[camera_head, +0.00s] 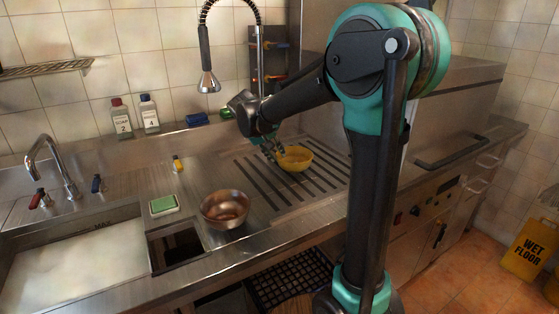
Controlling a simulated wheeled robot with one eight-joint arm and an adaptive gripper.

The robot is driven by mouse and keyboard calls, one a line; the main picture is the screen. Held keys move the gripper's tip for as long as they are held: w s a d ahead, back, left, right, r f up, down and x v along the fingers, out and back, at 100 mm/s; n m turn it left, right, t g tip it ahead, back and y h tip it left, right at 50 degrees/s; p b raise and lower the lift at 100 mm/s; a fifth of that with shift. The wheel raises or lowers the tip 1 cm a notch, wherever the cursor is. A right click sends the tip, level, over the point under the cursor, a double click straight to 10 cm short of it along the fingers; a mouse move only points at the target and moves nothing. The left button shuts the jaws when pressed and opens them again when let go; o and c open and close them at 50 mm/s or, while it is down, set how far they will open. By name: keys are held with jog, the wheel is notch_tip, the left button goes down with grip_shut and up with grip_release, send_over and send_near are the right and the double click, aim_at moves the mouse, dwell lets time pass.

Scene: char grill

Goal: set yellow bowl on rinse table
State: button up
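The yellow bowl (297,159) is upright on or just above the ribbed part of the steel rinse table (248,184). The picture does not show clearly whether it rests on the ribs. My gripper (275,153) points down at the bowl's left rim, with its fingers at or touching that rim. The fingers are small and dark here, so I cannot tell whether they are closed on the rim.
A metal bowl (225,208) stands near the front beside a square opening (178,247). A sponge (163,205) and small yellow bottle (178,163) lie left. A spray hose (208,82) hangs behind. A wet-floor sign (528,250) stands right.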

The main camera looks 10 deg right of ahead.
jog(key=v, duration=0.6)
jog(key=shift+r, duration=0.3)
jog(key=shift+s+a, duration=0.1)
dwell(0.8)
